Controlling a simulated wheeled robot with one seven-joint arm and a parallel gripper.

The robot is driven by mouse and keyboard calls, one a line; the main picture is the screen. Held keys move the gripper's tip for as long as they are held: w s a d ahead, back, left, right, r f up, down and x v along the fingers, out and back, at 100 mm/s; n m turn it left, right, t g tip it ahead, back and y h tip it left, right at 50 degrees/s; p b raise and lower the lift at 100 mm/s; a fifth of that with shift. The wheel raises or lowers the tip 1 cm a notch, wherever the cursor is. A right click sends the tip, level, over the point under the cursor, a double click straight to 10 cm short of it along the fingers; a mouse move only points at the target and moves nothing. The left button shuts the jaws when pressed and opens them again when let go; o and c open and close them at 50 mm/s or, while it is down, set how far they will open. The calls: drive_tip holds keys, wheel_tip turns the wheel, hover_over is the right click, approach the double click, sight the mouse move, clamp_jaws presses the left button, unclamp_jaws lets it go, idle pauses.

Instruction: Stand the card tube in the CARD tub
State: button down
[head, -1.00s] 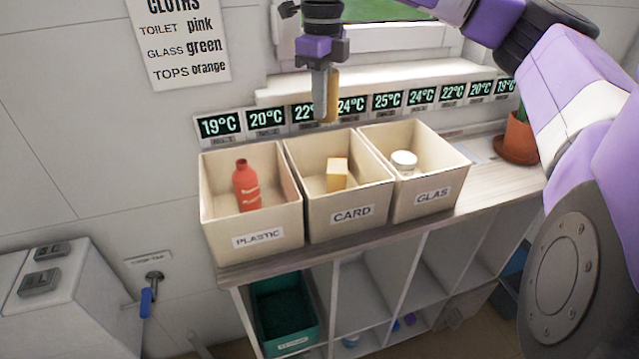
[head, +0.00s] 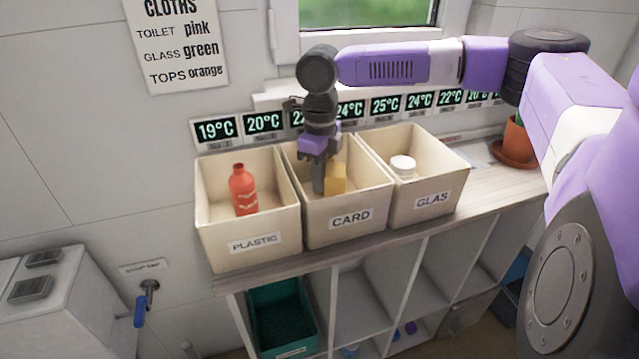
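The CARD tub (head: 350,219) is the middle of three beige open tubs on the counter. My gripper (head: 325,178) points straight down inside it, left of the tub's middle. The tan card tube (head: 333,163) is upright at the fingers, which appear shut on it. It overlaps a small yellow-tan box (head: 338,185) standing in the same tub, and the two are hard to tell apart. The tube's lower end is hidden, so I cannot tell whether it touches the tub floor.
The PLASTIC tub (head: 252,243) on the left holds a red bottle (head: 243,190). The GLAS tub (head: 432,199) on the right holds a white-lidded jar (head: 402,166). Temperature displays (head: 385,105) line the wall behind. A potted plant (head: 515,145) stands at the right.

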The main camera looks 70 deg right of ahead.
drive_tip(key=shift+f, duration=0.4)
drive_tip(key=c, duration=1.6)
unclamp_jaws()
drive_tip(key=shift+f, duration=0.1)
drive_tip(key=shift+c, duration=0.2)
wheel_tip(320, 180, up, 12)
drive_tip(key=p, duration=0.1)
drive_tip(key=shift+s, duration=0.15)
